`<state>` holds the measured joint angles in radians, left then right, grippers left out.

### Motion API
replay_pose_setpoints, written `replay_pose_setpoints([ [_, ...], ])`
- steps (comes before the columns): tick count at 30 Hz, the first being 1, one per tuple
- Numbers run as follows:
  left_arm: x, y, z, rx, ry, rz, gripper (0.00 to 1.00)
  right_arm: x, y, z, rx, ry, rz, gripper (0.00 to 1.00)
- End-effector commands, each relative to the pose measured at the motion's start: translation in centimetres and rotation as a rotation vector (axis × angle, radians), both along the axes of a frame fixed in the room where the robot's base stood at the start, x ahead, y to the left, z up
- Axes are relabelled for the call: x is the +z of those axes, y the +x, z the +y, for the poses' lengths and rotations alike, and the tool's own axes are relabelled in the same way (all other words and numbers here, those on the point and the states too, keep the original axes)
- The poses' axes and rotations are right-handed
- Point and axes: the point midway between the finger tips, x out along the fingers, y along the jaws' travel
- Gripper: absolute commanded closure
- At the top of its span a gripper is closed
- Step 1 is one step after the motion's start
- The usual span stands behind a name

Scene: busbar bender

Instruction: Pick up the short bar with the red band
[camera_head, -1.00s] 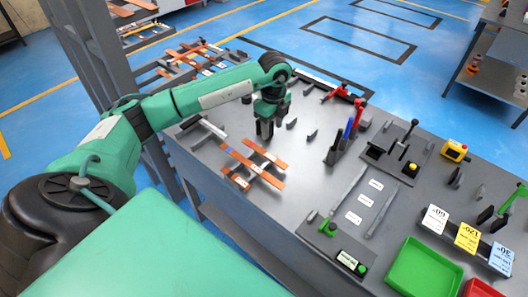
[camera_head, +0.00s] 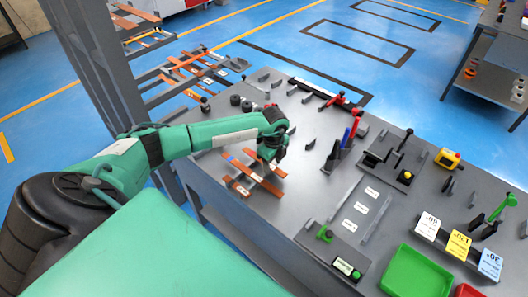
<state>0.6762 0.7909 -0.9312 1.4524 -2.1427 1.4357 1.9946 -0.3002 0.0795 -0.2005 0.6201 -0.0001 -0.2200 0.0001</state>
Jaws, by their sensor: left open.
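Several copper-coloured bars lie crossed on the grey bench in the middle of the head view. Two longer bars (camera_head: 257,178) run across shorter bars (camera_head: 240,187) beneath or beside them, and white labels show on some. A small blue mark shows near the upper left end of one. I cannot make out which bar has the red band. My left gripper (camera_head: 272,160) is open and pointing down over the right part of the bars, hiding part of them. I cannot tell whether it touches any. My right gripper is not in view.
Red-, blue- and black-handled tools (camera_head: 345,140) stand right of the gripper. A green tray (camera_head: 418,270) and angle cards (camera_head: 458,244) lie at the front right. A rack of longer bars (camera_head: 185,75) is behind left. The bench just right of the bars is clear.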

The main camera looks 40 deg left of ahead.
Motion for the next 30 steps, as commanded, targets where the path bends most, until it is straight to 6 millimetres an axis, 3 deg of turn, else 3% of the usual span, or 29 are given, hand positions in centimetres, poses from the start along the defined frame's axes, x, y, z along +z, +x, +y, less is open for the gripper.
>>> replay_pose_setpoints([
  [6,-0.1,0.0,0.0,-0.001,0.000,0.000,0.54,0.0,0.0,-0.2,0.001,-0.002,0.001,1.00],
  [13,-0.1,0.0,0.0,-0.001,0.000,-0.001,0.99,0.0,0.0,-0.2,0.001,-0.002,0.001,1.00],
  [23,0.2,0.1,0.0,-0.001,0.000,-0.002,1.00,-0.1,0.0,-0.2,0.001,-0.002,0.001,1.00],
  [30,2.5,0.2,0.0,-0.001,-0.001,-0.006,1.00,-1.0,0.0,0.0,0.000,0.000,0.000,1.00],
])
